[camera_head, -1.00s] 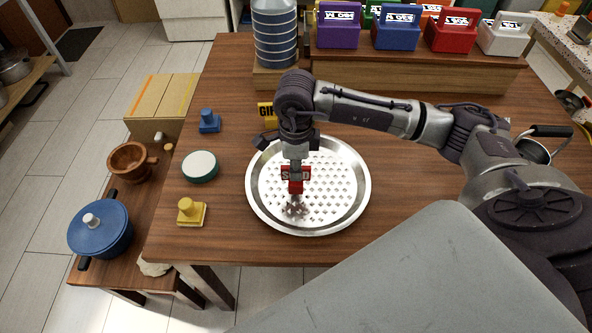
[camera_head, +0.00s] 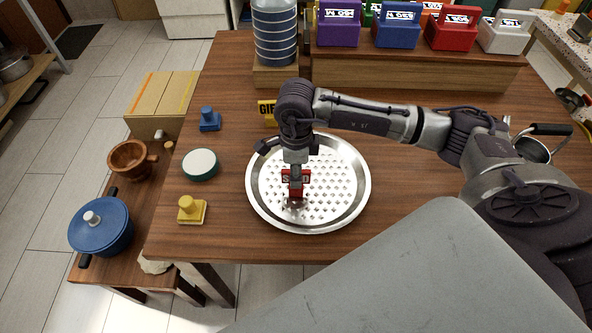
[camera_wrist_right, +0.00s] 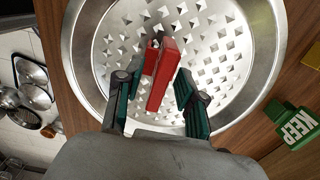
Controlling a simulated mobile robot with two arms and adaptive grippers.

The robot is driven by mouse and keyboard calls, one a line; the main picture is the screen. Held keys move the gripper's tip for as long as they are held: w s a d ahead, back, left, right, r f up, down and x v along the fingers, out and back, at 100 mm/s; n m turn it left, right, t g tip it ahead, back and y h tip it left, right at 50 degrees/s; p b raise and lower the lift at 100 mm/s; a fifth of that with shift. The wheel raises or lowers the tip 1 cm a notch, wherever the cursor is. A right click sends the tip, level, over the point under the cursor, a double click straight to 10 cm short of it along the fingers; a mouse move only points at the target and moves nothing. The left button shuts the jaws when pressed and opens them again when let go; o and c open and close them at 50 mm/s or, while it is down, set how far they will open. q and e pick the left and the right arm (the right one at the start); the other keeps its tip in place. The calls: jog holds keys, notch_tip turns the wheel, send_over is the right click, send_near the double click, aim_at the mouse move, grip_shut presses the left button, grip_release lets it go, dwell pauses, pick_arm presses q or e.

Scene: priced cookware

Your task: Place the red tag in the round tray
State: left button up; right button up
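The red tag (camera_head: 304,183) with white lettering is in the round metal tray (camera_head: 354,203), over its perforated floor. It is partly covered by my right gripper (camera_head: 296,166) in the head view. In the right wrist view the red tag (camera_wrist_right: 165,72) lies between the two fingers of the right gripper (camera_wrist_right: 158,82). A gap shows between the tag and the right-hand finger, so the gripper is open around it. The tray (camera_wrist_right: 85,60) fills most of that view. Whether the tag's base fully rests on the tray floor is hard to tell. My left gripper is out of view.
A yellow tag (camera_head: 266,109) stands behind the tray, and a green KEEP tag (camera_wrist_right: 295,128) shows beside it in the wrist view. Blue (camera_head: 208,121) and yellow (camera_head: 190,211) stamp-like pieces and a green-rimmed round lid (camera_head: 200,165) are left of the tray. A large bottle (camera_head: 275,35) stands behind.

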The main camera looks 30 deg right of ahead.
notch_tip(320, 180, up, 12)
jog(key=b, duration=0.1)
jog(key=shift+b, duration=0.35)
dwell(0.4)
